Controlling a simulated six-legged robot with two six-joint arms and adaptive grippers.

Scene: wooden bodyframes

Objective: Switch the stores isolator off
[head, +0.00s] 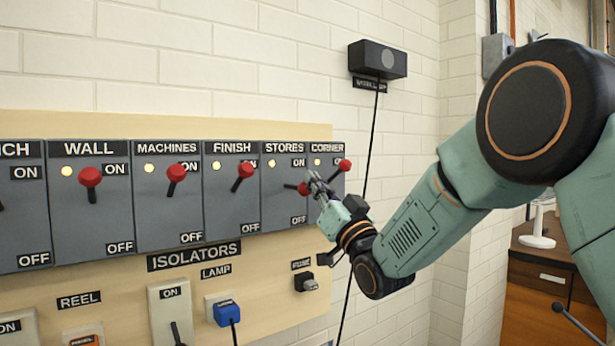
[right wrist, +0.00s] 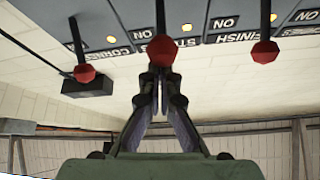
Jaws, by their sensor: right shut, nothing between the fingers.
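The STORES isolator (head: 285,209) is a grey panel with a red-knobbed lever. Its red knob (head: 303,188) sits lower than its neighbours' knobs, the lever sticking out roughly midway between ON and OFF. My left gripper is out of view.
The CORNER knob (head: 345,165) is close on the right of my gripper and the FINISH knob (head: 245,170) is to its left, both levers up. WALL (head: 90,177) and MACHINES (head: 176,173) levers are also up. A black box (head: 378,60) with a hanging cable is on the wall.

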